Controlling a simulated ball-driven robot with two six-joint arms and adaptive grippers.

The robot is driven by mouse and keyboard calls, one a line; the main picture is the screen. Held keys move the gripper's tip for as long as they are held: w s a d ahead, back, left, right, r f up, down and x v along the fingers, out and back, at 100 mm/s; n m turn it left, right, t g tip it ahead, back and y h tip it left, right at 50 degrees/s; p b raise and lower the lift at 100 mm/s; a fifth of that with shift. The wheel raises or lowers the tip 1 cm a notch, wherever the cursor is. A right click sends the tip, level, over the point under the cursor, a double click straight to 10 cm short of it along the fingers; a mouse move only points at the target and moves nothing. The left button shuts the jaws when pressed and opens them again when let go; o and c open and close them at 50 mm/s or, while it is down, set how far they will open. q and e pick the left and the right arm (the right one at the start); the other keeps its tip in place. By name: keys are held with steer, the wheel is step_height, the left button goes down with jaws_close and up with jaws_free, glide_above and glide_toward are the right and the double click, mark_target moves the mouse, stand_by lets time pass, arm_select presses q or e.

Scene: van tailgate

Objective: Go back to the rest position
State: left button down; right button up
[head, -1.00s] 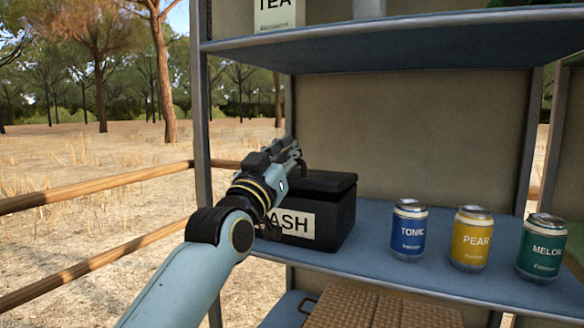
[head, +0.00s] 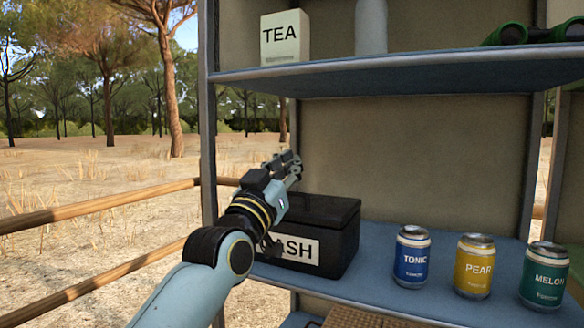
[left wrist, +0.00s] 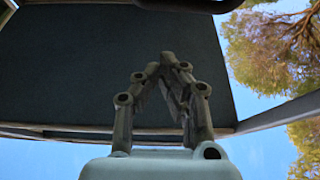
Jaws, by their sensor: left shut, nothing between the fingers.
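My left gripper (head: 288,162) is in the head view, raised in front of and a little above the black cash box, at the left end of the shelf. Its fingers are together with nothing between them. In the left wrist view the closed fingers (left wrist: 168,62) stand against a dark flat surface. The black cash box (head: 335,240) sits on the blue middle shelf (head: 375,285), its label partly hidden behind my left wrist. My right gripper is not in view.
A blue tonic can (head: 411,256), a yellow pear can (head: 473,266) and a green melon can (head: 545,276) stand on the middle shelf. The upper shelf (head: 400,75) holds a tea box (head: 285,38), a grey bottle (head: 370,28) and green binoculars (head: 530,33). A wooden fence (head: 100,208) is at left.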

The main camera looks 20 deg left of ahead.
arm_select(q)
steer(key=w+f+b+v, duration=0.1)
steer(key=v, duration=0.7)
steer(key=s+a+f+g, duration=0.1)
steer(key=s+f+g, duration=0.15)
steer(key=f, duration=1.15)
steer(key=s+f+g, duration=0.1)
steer(key=f+g, duration=0.3)
steer(key=f, duration=1.1)
steer(key=s+a+f+g, duration=0.1)
steer(key=s+f+g, duration=0.1)
steer(key=s+f, duration=0.5)
steer(key=s+a+f+g, duration=0.1)
steer(key=s+f+g, duration=0.15)
steer(key=f, duration=0.85)
steer(key=s+a+f+g, duration=0.1)
steer(key=s+f+g, duration=0.4)
steer(key=s+f, duration=1)
steer(key=s+a+f+g, duration=0.1)
steer(key=s+f+g, duration=0.2)
steer(key=s, duration=1)
steer(key=s+a+f+g+y, duration=0.1)
steer(key=s+f+g, duration=0.2)
steer(key=s, duration=1)
steer(key=shift+a+f, duration=0.25)
steer(key=shift+f, duration=0.6)
steer(key=shift+w, duration=0.1)
